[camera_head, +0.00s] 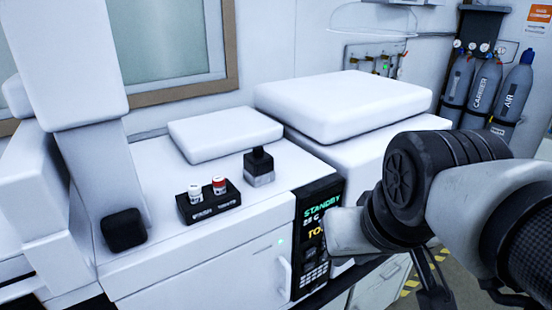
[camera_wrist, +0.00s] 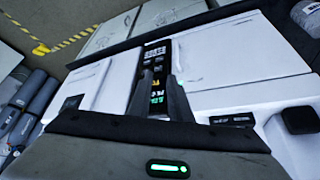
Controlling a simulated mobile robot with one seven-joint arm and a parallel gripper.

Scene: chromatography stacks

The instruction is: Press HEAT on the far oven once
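A white oven (camera_head: 205,265) stands in the head view with a dark control panel (camera_head: 318,235) at its right front, reading STANDBY and a temperature. Keys show below the display; I cannot read a HEAT label. A second white unit (camera_head: 340,165) stands behind it to the right, and my arm covers part of its front. In the wrist view the dark panel (camera_wrist: 155,65) appears upside down between white surfaces. My gripper (camera_wrist: 158,88) shows there as two dark fingers apart, with the panel seen between them. It holds nothing visible. Whether it touches the panel cannot be told.
A small black rack (camera_head: 210,206) with a white-capped and a red-capped vial sits on the oven, beside a dark block (camera_head: 259,164). A raised white lid (camera_head: 343,103) tops the rear unit. Gas cylinders (camera_head: 483,88) stand at the back right. Striped tape (camera_wrist: 58,43) marks open floor.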

